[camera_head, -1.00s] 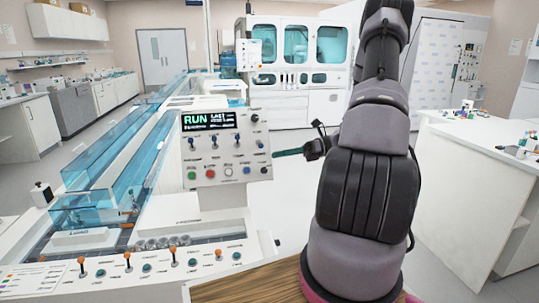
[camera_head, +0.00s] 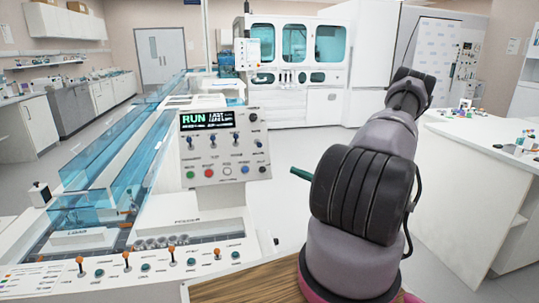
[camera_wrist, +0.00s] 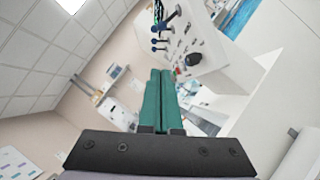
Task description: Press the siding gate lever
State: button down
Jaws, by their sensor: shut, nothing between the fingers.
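My gripper (camera_wrist: 160,73) is shut and empty, its two green fingers together in the wrist view. In the head view only a green finger (camera_head: 299,174) shows, beside my arm and right of the upright control panel (camera_head: 225,148). This panel has several blue-tipped toggle levers (camera_head: 212,141), which also show at the top of the wrist view (camera_wrist: 159,39), apart from the fingers. Several orange-tipped levers (camera_head: 127,260) stand on the low front panel (camera_head: 150,275). The lettering is too small to tell which lever is the siding gate lever. My gripper touches no lever.
The panel's display (camera_head: 207,120) reads RUN. Blue clear-walled channels (camera_head: 120,165) run back at the left. A white bench (camera_head: 470,175) with small items stands at the right. A white cabinet machine (camera_head: 295,75) is behind. Floor between panel and bench is open.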

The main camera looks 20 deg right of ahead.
aim_at(259, 144)
jog(key=w+d+r+x, duration=0.1)
jog(key=d+x, duration=0.1)
jog(key=x, duration=1.1)
jog(key=shift+w, duration=0.3)
jog(key=shift+r, duration=0.1)
